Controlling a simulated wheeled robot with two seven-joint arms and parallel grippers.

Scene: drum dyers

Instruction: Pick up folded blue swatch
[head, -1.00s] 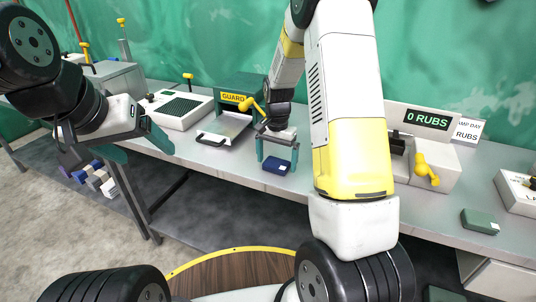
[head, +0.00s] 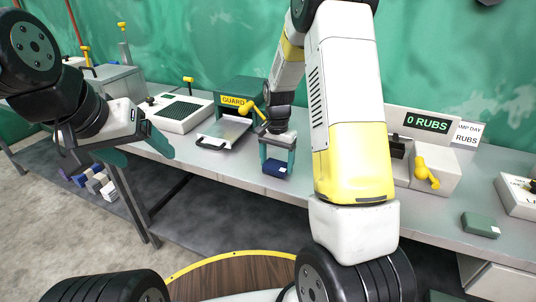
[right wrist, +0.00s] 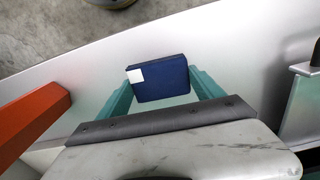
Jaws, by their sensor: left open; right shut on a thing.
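The folded blue swatch (head: 275,170), dark blue with a small white label, is near the front edge of the grey bench. My right gripper (head: 277,162) points down over the bench and is shut on it. In the right wrist view the swatch (right wrist: 165,82) sits between the teal fingertips, its label at the upper left. Whether it still touches the bench cannot be told. My left gripper (head: 135,150) is open and empty, at the left near the bench's front edge.
The guarded machine (head: 239,97) with its metal plate (head: 224,133) stands left of my right gripper. The rub counter (head: 428,123) and yellow handle (head: 426,172) are to the right. A green folded swatch (head: 480,224) lies further right. An orange bar (right wrist: 30,118) shows in the wrist view.

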